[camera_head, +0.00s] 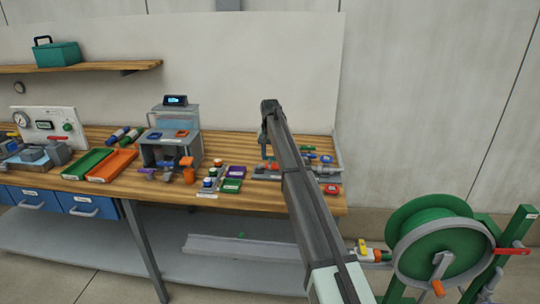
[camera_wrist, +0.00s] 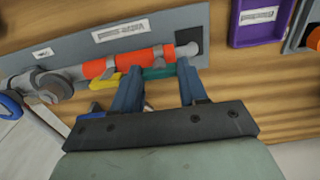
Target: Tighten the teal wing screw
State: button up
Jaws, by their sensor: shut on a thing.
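The teal wing screw (camera_wrist: 158,73) shows in the wrist view, below the red section of a pipe on a grey plate (camera_wrist: 60,60). My gripper (camera_wrist: 159,70) has one blue finger on each side of it and is shut on it. A yellow wing screw (camera_wrist: 104,80) sits to the left, beside my left finger and outside the jaws. In the head view, my arm rises in front of the right end of the bench and hides much of this fitting. I cannot make out the teal screw there.
A purple tray (camera_wrist: 262,22) lies right of the plate, beside an orange-edged tray. In the head view, a wooden bench (camera_head: 255,199) holds green and orange trays (camera_head: 112,166) and a grey box unit (camera_head: 170,148). A green hose reel (camera_head: 440,222) stands at the right.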

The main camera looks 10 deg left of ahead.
jog(key=o, duration=1.1)
jog(key=shift+c, duration=0.2)
jog(key=shift+r, duration=0.1)
notch_tip(320, 180, up, 14)
jog(key=shift+f, duration=0.2)
